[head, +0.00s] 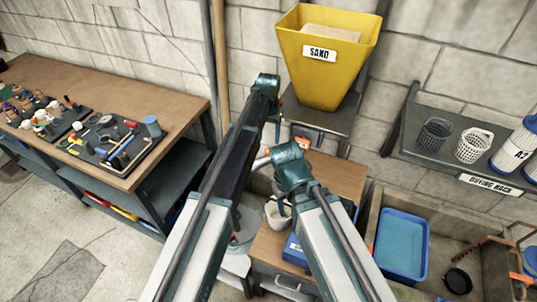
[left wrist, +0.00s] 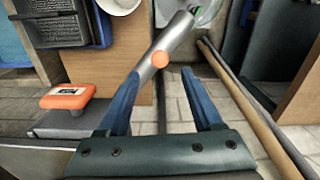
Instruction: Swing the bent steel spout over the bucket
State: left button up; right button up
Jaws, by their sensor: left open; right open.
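The bent steel spout (left wrist: 178,36) runs up and to the right between my left gripper's blue fingers (left wrist: 166,108) in the left wrist view. The fingers are spread apart and not closed on it. An orange ball (left wrist: 160,59) sits on the spout near them. In the head view, my left gripper (head: 278,122) points down under the yellow hopper, and the spout's silver end (head: 261,163) shows below it. The bucket (left wrist: 203,12) lies beyond the spout's far end, partly cut off. My right gripper (head: 288,178) is lower, over the wooden cabinet; its fingers are hard to make out.
A yellow sand hopper (head: 325,75) stands above a grey shelf. An orange labelled handle (left wrist: 68,96) is left of my left fingers. A wooden pole (left wrist: 250,110) leans close on the right. A white container (head: 278,217) stands on the cabinet top (head: 340,172).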

aim_at(269, 150)
pick_arm(q)
notch_tip(269, 150, down, 6)
jog(key=b, duration=0.5)
jog(key=shift+f, duration=0.25)
grip_shut()
dwell(1.0)
